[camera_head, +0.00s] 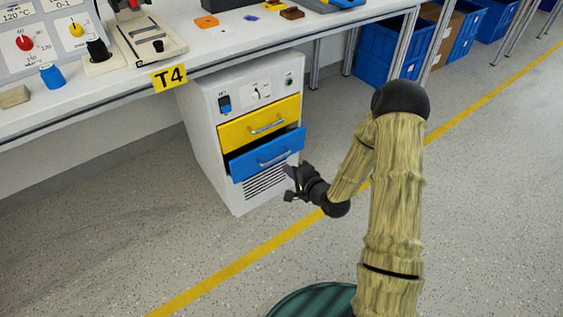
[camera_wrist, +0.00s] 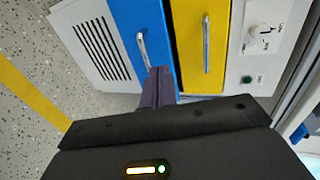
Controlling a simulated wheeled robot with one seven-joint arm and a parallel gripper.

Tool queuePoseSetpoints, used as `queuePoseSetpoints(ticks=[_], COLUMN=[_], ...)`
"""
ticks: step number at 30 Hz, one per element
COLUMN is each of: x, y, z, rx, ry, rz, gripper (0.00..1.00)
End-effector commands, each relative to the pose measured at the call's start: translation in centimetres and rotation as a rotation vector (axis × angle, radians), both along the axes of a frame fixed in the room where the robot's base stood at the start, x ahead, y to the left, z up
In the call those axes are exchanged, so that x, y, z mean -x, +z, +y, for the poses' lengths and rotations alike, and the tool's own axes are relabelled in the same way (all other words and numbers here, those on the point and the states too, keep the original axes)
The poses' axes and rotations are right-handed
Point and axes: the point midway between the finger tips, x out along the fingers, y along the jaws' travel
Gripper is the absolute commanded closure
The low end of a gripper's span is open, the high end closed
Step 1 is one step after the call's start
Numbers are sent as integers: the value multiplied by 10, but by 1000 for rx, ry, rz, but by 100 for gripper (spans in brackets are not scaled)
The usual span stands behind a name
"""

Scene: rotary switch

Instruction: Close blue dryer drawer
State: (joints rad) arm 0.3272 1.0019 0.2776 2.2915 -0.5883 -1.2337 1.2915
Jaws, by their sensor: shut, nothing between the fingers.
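The blue dryer drawer (camera_head: 268,154) is the lower drawer of a white cabinet under the table, and it stands partly pulled out. A dark gap shows above it, below the closed yellow drawer (camera_head: 260,122). In the wrist view, the blue drawer (camera_wrist: 140,30) and its metal handle (camera_wrist: 143,50) lie ahead of my fingers. My gripper (camera_head: 290,184) is shut and empty, in front of the cabinet and slightly right of and below the blue drawer. In the wrist view, its fingertips (camera_wrist: 159,72) appear close to the handle's end; I cannot tell whether they touch it.
The white cabinet (camera_head: 205,120) has a vent grille (camera_head: 265,182) below the drawers and a switch panel (camera_head: 256,92) above. The worktable (camera_head: 215,52) overhangs it. Blue bins (camera_head: 385,48) stand at the back right. The floor in front is clear, with a yellow line (camera_head: 235,265).

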Motion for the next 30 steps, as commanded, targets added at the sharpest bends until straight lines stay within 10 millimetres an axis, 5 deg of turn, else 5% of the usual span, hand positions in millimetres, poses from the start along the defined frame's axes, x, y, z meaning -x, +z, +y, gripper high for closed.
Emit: queuePoseSetpoints(ticks=[9, 14, 17, 23, 30], x=[3, 3, 5, 20, 64], y=[1, 6, 15, 50, 107], z=[-1, -3, -5, -18, -49], rx=[1, 43, 148, 513, 917], ry=[1, 8, 34, 133, 279], rz=[0, 3, 16, 78, 208], gripper=[98, 67, 66, 66, 66])
